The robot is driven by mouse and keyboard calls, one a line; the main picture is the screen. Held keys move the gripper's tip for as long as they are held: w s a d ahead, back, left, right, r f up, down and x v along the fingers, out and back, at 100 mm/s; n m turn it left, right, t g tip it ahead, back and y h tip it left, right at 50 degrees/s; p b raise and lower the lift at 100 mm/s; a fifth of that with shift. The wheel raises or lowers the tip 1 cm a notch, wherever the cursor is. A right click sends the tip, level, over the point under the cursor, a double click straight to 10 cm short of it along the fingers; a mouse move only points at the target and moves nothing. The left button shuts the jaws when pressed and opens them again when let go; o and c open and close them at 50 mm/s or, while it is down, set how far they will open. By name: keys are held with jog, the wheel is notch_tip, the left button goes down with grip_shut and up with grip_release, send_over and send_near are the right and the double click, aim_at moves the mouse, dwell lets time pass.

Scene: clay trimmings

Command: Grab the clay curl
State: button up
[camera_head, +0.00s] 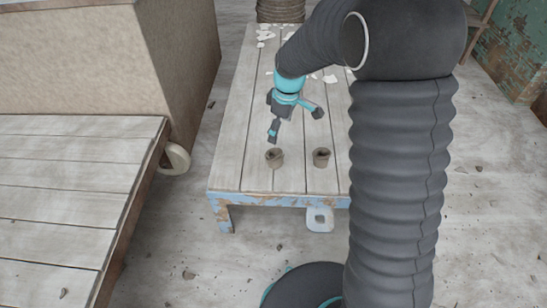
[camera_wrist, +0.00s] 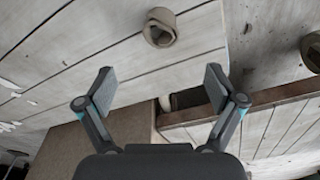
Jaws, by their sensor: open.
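Two small brown clay curls stand on the plank table (camera_head: 225,172) near its front edge, the left curl (camera_head: 274,160) and the right curl (camera_head: 321,158). They are apart from each other. My gripper (camera_head: 296,122) is open and empty, above the table and farther back than both curls in the head view. In the wrist view my gripper (camera_wrist: 160,85) shows its two fingers spread wide with nothing between them. One hollow, ring-like curl (camera_wrist: 161,30) lies beyond the fingertips, near the top middle of that view. I cannot tell which of the two it is.
Pale flat scraps (camera_head: 265,36) lie on the table's far part. A second plank surface (camera_head: 60,190) with a large beige block (camera_head: 90,55) stands at left, a pale roller (camera_head: 176,158) at its corner. A pale holed piece (camera_head: 319,219) is at the table's front.

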aim_at(274, 154)
jog(key=f, duration=0.5)
jog(key=a+f, duration=0.1)
jog(key=f, duration=0.2)
jog(key=shift+w, duration=0.2)
jog(key=shift+w+a+f+b, duration=0.15)
jog(key=shift+a+f, duration=0.1)
jog(key=shift+f, duration=1.05)
jog(key=shift+a+f+b, duration=0.15)
jog(key=shift+a+f, duration=0.05)
jog(key=shift+f, duration=1.05)
jog(key=c, duration=1.3)
